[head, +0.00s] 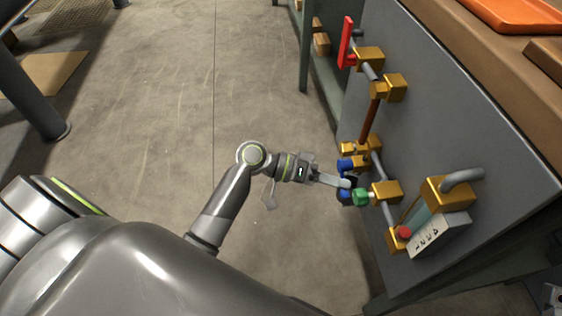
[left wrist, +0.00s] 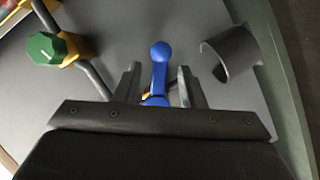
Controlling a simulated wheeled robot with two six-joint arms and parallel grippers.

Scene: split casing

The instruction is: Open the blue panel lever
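The blue panel lever (left wrist: 160,72) stands out from the grey panel (head: 430,120). In the left wrist view it runs between my two fingers, with a gap on each side and its rounded tip beyond them. Blue parts (head: 344,165) also show beside the gripper in the head view, partly hidden by it. My left gripper (head: 345,182) is open around the lever; I see no clear contact. The lever's base is hidden behind the gripper body.
A green knob (head: 361,197) is close to the gripper; it also shows in the left wrist view (left wrist: 46,49). A dark curved bracket (left wrist: 232,53) stands right of the lever. Brass blocks, pipes and a red lever (head: 346,42) line the panel.

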